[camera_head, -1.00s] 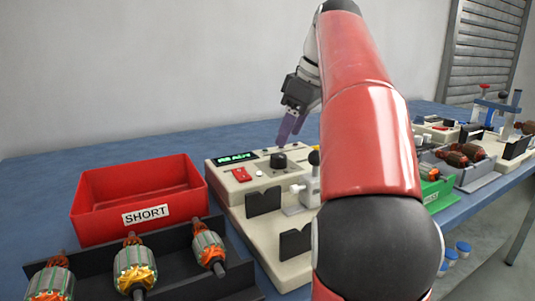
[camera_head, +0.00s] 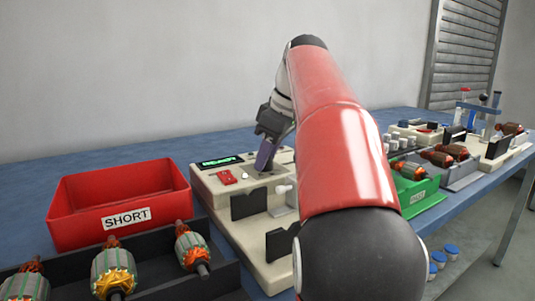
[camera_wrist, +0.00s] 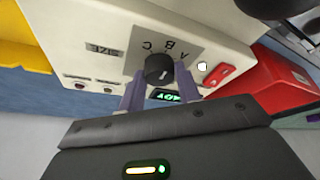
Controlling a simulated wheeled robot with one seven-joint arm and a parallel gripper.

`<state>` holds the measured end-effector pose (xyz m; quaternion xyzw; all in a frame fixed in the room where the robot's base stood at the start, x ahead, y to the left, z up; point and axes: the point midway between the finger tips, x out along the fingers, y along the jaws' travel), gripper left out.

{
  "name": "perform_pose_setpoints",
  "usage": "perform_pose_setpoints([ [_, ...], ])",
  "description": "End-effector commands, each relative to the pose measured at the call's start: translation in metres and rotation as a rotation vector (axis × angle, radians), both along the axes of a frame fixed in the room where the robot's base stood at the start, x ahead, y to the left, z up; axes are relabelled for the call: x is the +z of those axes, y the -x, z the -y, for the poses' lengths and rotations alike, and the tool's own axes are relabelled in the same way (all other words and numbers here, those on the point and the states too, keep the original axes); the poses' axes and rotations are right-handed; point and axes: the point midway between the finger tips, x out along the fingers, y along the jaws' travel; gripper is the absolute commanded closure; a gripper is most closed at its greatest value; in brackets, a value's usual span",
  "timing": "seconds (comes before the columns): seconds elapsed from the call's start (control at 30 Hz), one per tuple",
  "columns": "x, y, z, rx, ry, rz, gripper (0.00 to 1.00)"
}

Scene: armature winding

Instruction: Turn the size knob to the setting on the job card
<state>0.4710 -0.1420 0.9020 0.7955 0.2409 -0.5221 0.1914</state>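The size knob (camera_wrist: 158,70) is black and round, on the cream panel (camera_wrist: 110,30), with the letters A, B, C and the word SIZE printed around it upside down. A small light mark shows on the knob, but I cannot tell for sure which letter it faces. My gripper (camera_wrist: 160,76) is open, its two purple fingers on either side of the knob. I cannot tell whether they touch it. In the head view my gripper (camera_head: 263,168) is down at the machine's top (camera_head: 212,184) and hides the knob. I see no readable job card.
A green display (camera_head: 220,161) and red switch (camera_head: 227,177) are near the knob. A red SHORT bin (camera_head: 85,205) stands left, with several armatures (camera_head: 113,272) in a black rack in front. A green tray (camera_head: 415,190) and another machine (camera_head: 497,150) stand right.

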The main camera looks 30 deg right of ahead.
Motion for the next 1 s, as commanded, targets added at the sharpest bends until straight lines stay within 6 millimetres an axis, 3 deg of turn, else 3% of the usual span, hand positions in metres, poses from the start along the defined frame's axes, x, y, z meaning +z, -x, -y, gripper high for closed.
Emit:
perform_pose_setpoints([
  [0.07,0.0001,0.0,0.0001,0.0,0.001,0.001,0.89],
  [0.47,0.0014,0.0008,-0.0012,-0.087,0.0,0.002,0.89],
  [1.0,0.0022,0.0008,-0.005,-0.518,0.0,0.002,0.89],
])
